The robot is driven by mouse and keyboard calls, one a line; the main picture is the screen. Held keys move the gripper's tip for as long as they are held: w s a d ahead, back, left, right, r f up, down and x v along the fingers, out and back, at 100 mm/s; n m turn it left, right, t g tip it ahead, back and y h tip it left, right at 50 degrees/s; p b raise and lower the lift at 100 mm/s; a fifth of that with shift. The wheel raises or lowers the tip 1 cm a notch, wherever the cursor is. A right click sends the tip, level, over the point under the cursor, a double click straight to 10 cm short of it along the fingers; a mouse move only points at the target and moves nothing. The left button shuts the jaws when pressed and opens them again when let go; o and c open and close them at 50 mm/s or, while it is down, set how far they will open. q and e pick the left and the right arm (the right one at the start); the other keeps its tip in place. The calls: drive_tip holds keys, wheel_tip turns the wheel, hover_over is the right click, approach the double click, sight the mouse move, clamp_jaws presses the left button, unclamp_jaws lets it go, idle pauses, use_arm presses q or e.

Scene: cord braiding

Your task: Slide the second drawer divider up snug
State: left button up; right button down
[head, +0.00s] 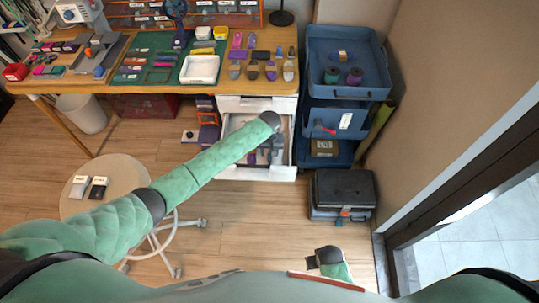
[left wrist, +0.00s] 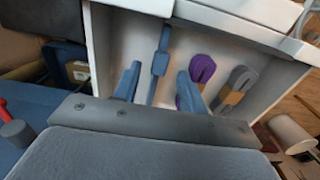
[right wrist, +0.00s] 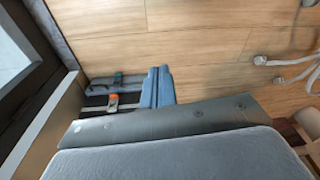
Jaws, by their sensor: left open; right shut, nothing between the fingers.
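The white drawer (head: 256,174) stands open below the workbench; its inside shows in the left wrist view (left wrist: 98,45). A blue divider (left wrist: 160,62), a thin bar with a thicker block, runs across the drawer there. I see only this one divider clearly. My left gripper (head: 268,152) is over the drawer, open, its two blue fingers (left wrist: 158,82) pointing in with the divider between and beyond them. I cannot tell whether they touch it. My right gripper (right wrist: 158,86) is shut and empty, low over the floor and away from the drawer.
A purple cord bundle (left wrist: 195,80) and a grey one (left wrist: 235,88) lie in the drawer, right of the divider. A blue cart (head: 347,93) stands right of the drawer, with a dark toolbox (head: 343,190) in front. A round stool (head: 110,170) is at left.

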sight(269, 157)
use_arm(q)
drive_tip(key=shift+f, duration=1.65)
use_arm(e)
drive_tip(key=shift+s+d+f, duration=0.1)
drive_tip(key=shift+s+f, duration=0.15)
drive_tip(key=shift+f, duration=0.3)
drive_tip(key=shift+s+d+f, duration=0.1)
drive_tip(key=shift+s+f, duration=0.1)
drive_tip(key=shift+f, duration=0.35)
use_arm(q)
clamp_jaws()
